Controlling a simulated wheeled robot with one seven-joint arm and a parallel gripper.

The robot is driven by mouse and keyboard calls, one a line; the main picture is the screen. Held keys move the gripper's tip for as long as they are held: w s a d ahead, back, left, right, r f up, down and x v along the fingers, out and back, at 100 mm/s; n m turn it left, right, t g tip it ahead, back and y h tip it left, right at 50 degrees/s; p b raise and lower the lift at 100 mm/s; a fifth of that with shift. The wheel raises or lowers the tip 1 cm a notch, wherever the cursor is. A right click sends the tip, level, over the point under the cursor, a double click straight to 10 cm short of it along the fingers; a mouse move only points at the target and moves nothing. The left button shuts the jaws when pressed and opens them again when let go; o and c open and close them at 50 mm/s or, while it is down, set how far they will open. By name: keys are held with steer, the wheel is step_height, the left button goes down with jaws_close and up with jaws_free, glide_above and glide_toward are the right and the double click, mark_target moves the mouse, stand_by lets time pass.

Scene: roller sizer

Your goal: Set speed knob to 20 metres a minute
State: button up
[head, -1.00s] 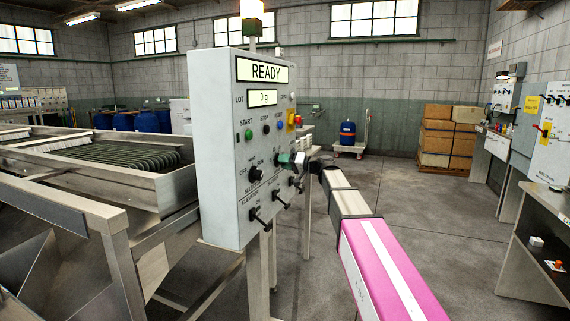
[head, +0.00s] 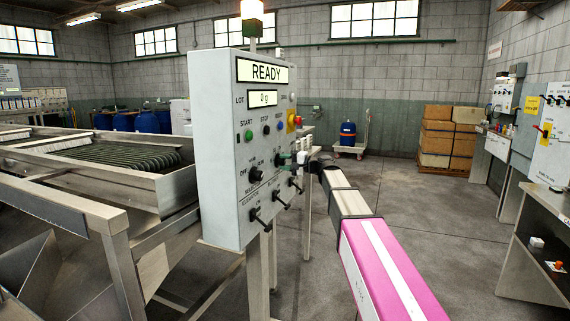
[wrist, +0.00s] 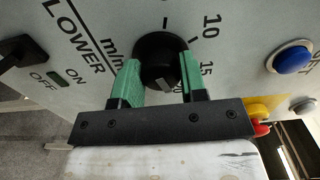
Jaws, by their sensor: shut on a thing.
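The speed knob (wrist: 160,58) is a round black dial on the grey control panel (head: 218,170). In the wrist view it sits between the two green fingers of my gripper (wrist: 162,64), which are shut on its sides. A pale pointer mark on the knob points down in the picture, toward the 20 end of the scale. The 10 and 15 are readable; the 20 is partly hidden by the right finger, so exact alignment is unclear. In the head view my gripper (head: 292,159) reaches the panel from the right and hides the knob.
The panel display (head: 263,72) reads READY, with 0 g below. A black selector (head: 256,175) and several black levers sit left of and below my gripper. A blue button (wrist: 293,59) lies right of the knob in the wrist view. Floor to the right is open.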

stand_by(0.3)
steer(key=o, duration=0.9)
steer(key=shift+o, duration=0.2)
steer(key=v, duration=1)
steer(key=shift+d, duration=0.4)
steer(key=shift+s, duration=0.15)
